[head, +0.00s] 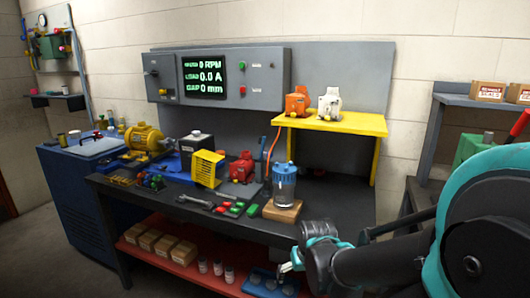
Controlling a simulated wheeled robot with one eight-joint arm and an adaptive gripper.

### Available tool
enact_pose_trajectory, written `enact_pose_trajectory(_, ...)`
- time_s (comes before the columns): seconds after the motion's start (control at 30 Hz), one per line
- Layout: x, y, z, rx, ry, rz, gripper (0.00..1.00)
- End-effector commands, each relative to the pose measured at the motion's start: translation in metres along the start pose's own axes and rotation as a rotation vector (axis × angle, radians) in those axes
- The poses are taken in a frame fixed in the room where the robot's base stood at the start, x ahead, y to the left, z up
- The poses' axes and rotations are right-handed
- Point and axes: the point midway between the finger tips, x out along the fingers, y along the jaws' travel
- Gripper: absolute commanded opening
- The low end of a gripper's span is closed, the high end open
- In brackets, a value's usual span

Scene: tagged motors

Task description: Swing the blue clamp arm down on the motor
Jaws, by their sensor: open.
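A yellow motor (146,141) sits at the left end of the bench, beside a blue fixture (172,161). Small dark parts lie around this fixture, and I cannot make out the blue clamp arm clearly. A red motor (242,169) sits mid-bench on a grey base. An orange motor (297,103) and a white motor (330,103) stand on the yellow shelf (345,122). My gripper (289,267) is open at the bench's front right, low and well apart from the motors; it is small and partly hidden by its own wrist.
A yellow slotted guard (206,168) and a dark box (195,145) stand mid-bench. A glass jar with a blue lid (285,181) stands on a wooden block near my arm. Small red and green parts (236,209) lie along the front. The dark bench top (330,190) is clear at right.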

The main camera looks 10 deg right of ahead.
Motion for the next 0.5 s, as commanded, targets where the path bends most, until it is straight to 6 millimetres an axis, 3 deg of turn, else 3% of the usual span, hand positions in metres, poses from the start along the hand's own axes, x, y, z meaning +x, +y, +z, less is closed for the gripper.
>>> enact_pose_trajectory(0.13,0.0,0.0,0.0,0.0,0.0,0.0,0.92)
enact_pose_trajectory(0.27,0.0,-0.005,-0.007,0.005,0.019,-0.016,0.76)
enact_pose_trajectory(0.37,-0.001,-0.019,-0.031,0.022,0.078,-0.066,0.63)
enact_pose_trajectory(0.5,-0.009,-0.057,-0.096,0.086,0.238,-0.205,0.46)
